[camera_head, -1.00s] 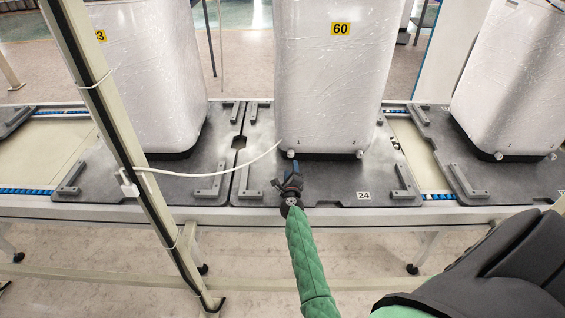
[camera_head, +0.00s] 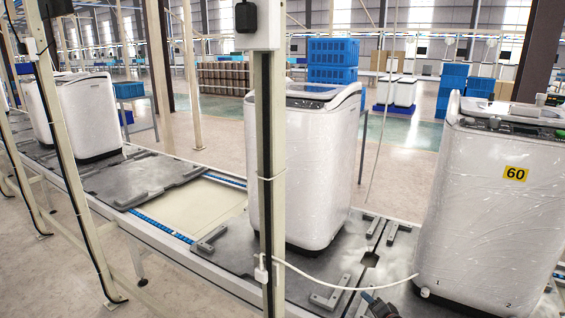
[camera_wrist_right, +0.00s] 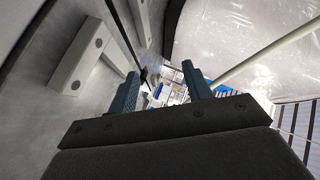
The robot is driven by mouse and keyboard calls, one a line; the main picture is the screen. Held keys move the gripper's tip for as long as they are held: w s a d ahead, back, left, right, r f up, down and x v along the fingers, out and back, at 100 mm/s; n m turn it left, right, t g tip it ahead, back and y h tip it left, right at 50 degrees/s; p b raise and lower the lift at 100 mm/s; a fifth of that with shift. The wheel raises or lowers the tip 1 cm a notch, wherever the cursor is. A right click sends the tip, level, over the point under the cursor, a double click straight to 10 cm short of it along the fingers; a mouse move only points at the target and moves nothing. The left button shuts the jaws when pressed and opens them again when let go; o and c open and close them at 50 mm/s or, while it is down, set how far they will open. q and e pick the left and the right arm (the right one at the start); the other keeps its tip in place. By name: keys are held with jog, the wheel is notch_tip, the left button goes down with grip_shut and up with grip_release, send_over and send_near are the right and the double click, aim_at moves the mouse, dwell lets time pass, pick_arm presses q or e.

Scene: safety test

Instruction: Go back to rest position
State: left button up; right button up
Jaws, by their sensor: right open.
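My right gripper (camera_head: 378,303) shows at the bottom edge of the head view, low beside the white washing machine (camera_head: 485,215) marked 60. In the right wrist view its two blue fingers (camera_wrist_right: 160,88) stand apart with nothing between their tips. A thin white hose (camera_head: 335,279) runs from a post fitting to the lower left of machine 60, passing just above the gripper in the picture. A pale tube-like line (camera_wrist_right: 270,55) crosses the right of the wrist view. I cannot tell if the gripper touches it. My left gripper is not in view.
A pale post (camera_head: 266,150) with a dark cable stands in front of another wrapped washing machine (camera_head: 315,165). The conveyor (camera_head: 225,208) carries grey pallets with raised blocks. More machines stand at the left (camera_head: 88,115). Blue crates (camera_head: 333,62) are stacked behind. Floor is clear at lower left.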

jog(key=s+a+n+g, duration=0.1)
jog(key=s+a+f+n+g, duration=0.1)
jog(key=s+a+n, duration=0.1)
jog(key=s+a+f+n+g, duration=0.1)
jog(key=s+n, duration=0.1)
jog(key=shift+s+a+f+g, duration=0.1)
jog(key=shift+s+a+g, duration=0.2)
jog(key=shift+a, duration=0.1)
jog(key=s+a+f+n+g+h, duration=0.1)
jog(key=s+f, duration=0.4)
jog(key=s, duration=0.9)
jog(key=s+a+f+n+g+h, duration=0.1)
jog(key=s+a+f+n+g, duration=0.2)
jog(key=s, duration=1.2)
jog(key=s+a+f+n+g+h, duration=0.1)
jog(key=s+a+f+g, duration=0.4)
jog(key=s, duration=0.9)
notch_tip(320, 180, down, 3)
jog(key=shift+s+a+r+n, duration=0.15)
jog(key=shift+a+n, duration=0.25)
jog(key=shift+n, duration=0.3)
